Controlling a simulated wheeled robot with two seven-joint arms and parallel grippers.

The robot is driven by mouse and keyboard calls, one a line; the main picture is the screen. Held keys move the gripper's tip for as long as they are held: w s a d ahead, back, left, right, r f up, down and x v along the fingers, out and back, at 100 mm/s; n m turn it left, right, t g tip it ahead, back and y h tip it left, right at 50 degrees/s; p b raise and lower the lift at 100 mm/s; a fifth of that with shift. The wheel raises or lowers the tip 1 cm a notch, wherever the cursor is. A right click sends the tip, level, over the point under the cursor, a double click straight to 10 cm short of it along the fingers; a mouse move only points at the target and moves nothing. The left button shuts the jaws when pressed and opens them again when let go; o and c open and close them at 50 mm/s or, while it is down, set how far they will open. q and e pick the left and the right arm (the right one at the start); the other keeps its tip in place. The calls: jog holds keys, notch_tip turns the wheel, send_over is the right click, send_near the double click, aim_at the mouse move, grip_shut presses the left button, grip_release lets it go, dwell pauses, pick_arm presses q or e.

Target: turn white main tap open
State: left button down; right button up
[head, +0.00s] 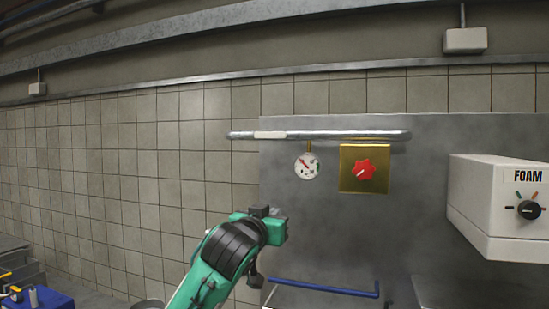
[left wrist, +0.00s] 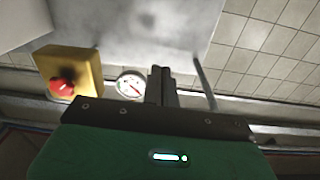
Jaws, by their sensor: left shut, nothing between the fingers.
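A horizontal metal pipe (head: 350,135) runs along the top of the steel wall panel, with a white section (head: 270,134) near its left end. No separate white tap handle is clear to me. My left arm's green and black wrist (head: 240,240) is below and left of the round white gauge (head: 307,166) in the head view; its fingertips are not clear there. In the left wrist view the left gripper (left wrist: 162,84) is shut and empty, its fingers appearing just right of the gauge (left wrist: 130,86). My right gripper is out of view.
A yellow box with a red knob (head: 364,169) is on the panel right of the gauge. A white FOAM box (head: 498,205) with a black dial juts out at the right. A blue bar (head: 325,288) lies low in front. Tiled wall is clear left.

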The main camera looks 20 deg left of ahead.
pick_arm(q)
jog(key=s+a+r+t, duration=0.1)
jog(key=s+r+t, duration=0.1)
jog(key=r, duration=0.8)
jog(key=s+a+r+t, duration=0.1)
jog(key=r, duration=0.9)
notch_tip(320, 180, up, 4)
jog(key=p, duration=0.7)
send_over(271, 135)
jog(key=s+d, duration=0.2)
jog(key=shift+n, duration=0.4)
jog(key=shift+a+f+p, duration=0.2)
jog(key=shift+f+p, duration=0.85)
jog(key=shift+f, duration=1.1)
jog(key=shift+s, duration=0.1)
